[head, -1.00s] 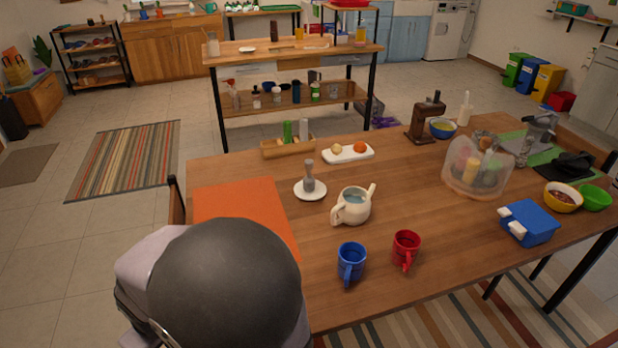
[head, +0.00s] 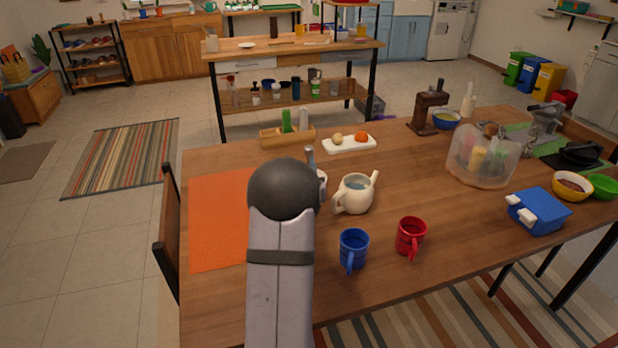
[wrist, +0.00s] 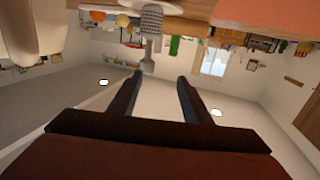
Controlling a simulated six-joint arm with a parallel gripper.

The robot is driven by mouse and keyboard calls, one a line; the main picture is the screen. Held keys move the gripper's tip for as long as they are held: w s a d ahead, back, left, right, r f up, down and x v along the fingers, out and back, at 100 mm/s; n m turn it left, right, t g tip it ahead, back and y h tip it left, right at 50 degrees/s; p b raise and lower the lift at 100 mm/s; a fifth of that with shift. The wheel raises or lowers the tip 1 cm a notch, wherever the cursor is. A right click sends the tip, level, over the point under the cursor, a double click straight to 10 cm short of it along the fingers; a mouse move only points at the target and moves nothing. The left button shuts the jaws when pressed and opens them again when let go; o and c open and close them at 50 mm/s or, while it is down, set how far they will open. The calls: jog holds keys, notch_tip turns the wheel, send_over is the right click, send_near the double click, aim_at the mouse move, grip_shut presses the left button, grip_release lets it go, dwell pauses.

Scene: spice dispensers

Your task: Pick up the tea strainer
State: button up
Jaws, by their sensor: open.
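The tea strainer (head: 310,157) is grey. In the head view only its upper end shows past my arm; the rest is hidden. In the wrist view, which is upside down, the tea strainer (wrist: 150,20) shows its textured mesh part at the top and its plain handle pointing down the picture. My gripper (wrist: 160,78) is open and empty. The handle end is close to the left finger's tip in the picture, and not clearly between the fingers. In the head view my gripper is hidden behind my own arm.
A cream teapot (head: 355,196) stands just right of my arm. A blue mug (head: 353,248) and a red mug (head: 410,238) are nearer. A wooden box (head: 287,136) and a white tray (head: 349,144) lie behind. An orange mat (head: 215,220) covers the table's left.

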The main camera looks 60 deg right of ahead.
aim_at(309, 152)
jog(key=shift+h, duration=0.3)
jog(key=shift+w+d+p, duration=0.2)
jog(key=shift+d+p, duration=0.05)
jog(key=shift+d, duration=1.05)
jog(key=shift+w+d+p, duration=0.2)
jog(key=shift+w+d, duration=0.05)
jog(key=shift+d, duration=1.1)
jog(key=shift+w+d+p, duration=0.2)
jog(key=shift+d+p, duration=0.05)
jog(key=shift+d, duration=1.05)
jog(key=shift+c, duration=0.6)
grip_shut()
